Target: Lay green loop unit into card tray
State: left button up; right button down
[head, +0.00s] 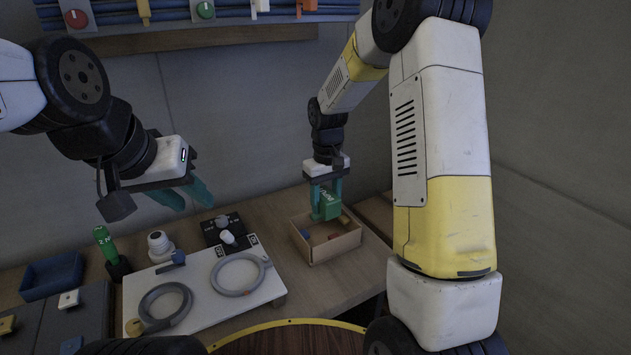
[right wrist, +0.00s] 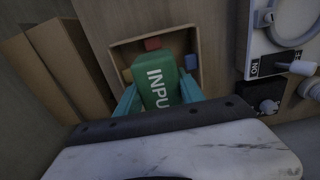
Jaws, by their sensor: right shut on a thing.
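The green loop unit (head: 328,207), a green block with white lettering, hangs upright in my right gripper (head: 326,194). In the right wrist view the green block (right wrist: 158,78) sits between both teal fingers and its lettering reads "INPU". The card tray (head: 338,249) is an open brown box on the bench. The unit is over the tray, its lower end at about the tray's rim; I cannot tell whether it touches the bottom. The tray also shows in the right wrist view (right wrist: 197,42). My left gripper (head: 189,196) is open and empty above the bench.
Small red, blue and yellow pieces lie in the tray. A white board (head: 215,305) with two grey rings is left of it, behind it a black switch plate (head: 212,236). Another green unit (head: 104,241) stands in a black holder, near a blue tray (head: 52,277).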

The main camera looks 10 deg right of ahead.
jog(key=shift+w, duration=0.3)
jog(key=shift+w+f, duration=0.1)
jog(key=shift+f, duration=2.4)
jog(key=shift+c, duration=0.9)
grip_release()
jog(key=shift+r, duration=0.15)
jog(key=shift+r, duration=0.25)
